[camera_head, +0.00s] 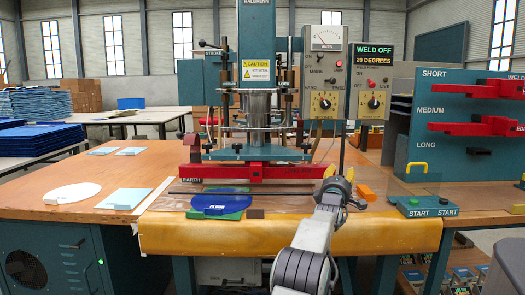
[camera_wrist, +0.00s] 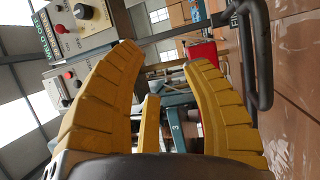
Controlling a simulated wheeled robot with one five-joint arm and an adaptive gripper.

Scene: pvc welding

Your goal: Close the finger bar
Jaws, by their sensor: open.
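My gripper (camera_head: 346,183) is at the front right of the welding press, above the table's front edge. Its yellow fingers are spread and nothing shows between them in the wrist view (camera_wrist: 162,58). A long dark bar (camera_head: 245,193) lies across the front of the press, behind a clear sheet; I take it for the finger bar. In the wrist view a dark tube loop (camera_wrist: 265,85), with a partly hidden label starting "FIN" beside it, stands right of the fingers, apart from them. I cannot tell whether the bar is fully open.
The press has a red clamp bar (camera_head: 250,171) above a blue disc (camera_head: 220,201) on a green sheet. A thin upright rod (camera_head: 341,145) rises behind my gripper.

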